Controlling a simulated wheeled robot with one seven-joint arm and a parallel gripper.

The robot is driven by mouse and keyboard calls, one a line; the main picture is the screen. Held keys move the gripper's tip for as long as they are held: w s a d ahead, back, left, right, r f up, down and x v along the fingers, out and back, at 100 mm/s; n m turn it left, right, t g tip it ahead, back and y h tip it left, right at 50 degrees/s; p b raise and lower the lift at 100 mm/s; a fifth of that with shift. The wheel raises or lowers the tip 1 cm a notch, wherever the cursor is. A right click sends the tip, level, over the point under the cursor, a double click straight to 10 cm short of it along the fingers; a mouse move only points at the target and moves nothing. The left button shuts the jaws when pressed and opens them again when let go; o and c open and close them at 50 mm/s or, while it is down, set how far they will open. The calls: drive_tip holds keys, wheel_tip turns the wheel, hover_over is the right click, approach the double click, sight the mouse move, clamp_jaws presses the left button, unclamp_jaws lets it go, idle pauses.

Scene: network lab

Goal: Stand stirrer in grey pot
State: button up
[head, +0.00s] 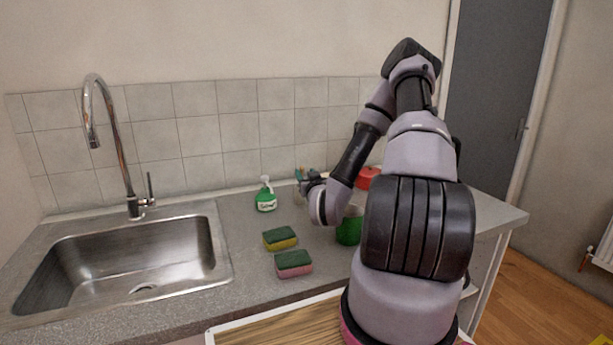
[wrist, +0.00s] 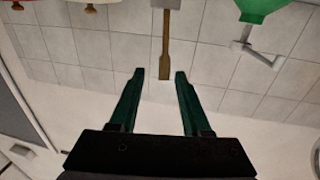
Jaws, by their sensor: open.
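My gripper (wrist: 159,74) is open, with its two dark green fingers spread apart in the wrist view. A brown wooden stirrer (wrist: 165,45) shows there between and beyond the fingertips, with a clear gap on each side. The wrist view is upside down. The stirrer's other end meets a grey object (wrist: 166,4), apparently the grey pot, cut off by the top edge. The stirrer looks upright in it, but its lower part is hidden. In the head view my arm hides most of this area.
A green soap bottle (head: 266,197) stands left of my gripper. Two sponges, one green and yellow (head: 280,239) and one green and pink (head: 294,264), lie nearer. A green item (head: 348,232) and a red item (head: 367,178) are partly behind my arm. The sink (head: 130,262) is left.

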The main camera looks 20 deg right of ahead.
drive_tip(key=shift+a+r, duration=0.1)
drive_tip(key=shift+r, duration=0.3)
drive_tip(key=s+a+r+g+y, duration=0.1)
drive_tip(key=s+a+r+g, duration=0.15)
drive_tip(key=r, duration=0.55)
drive_tip(key=s+a+r+g+y, duration=0.15)
drive_tip(key=r+g, duration=0.25)
drive_tip(key=r, duration=0.4)
drive_tip(key=s+a+r+g, duration=0.1)
drive_tip(key=s+a+r, duration=0.1)
drive_tip(key=s, duration=0.6)
drive_tip(key=s+a+r+m+g+y, duration=0.1)
drive_tip(key=s+a+r, duration=0.1)
drive_tip(key=s+r, duration=0.3)
drive_tip(key=s+a+r+m+g+y, duration=0.1)
drive_tip(key=s+a+r+g, duration=0.1)
drive_tip(key=s, duration=0.9)
drive_tip(key=shift+r, duration=0.65)
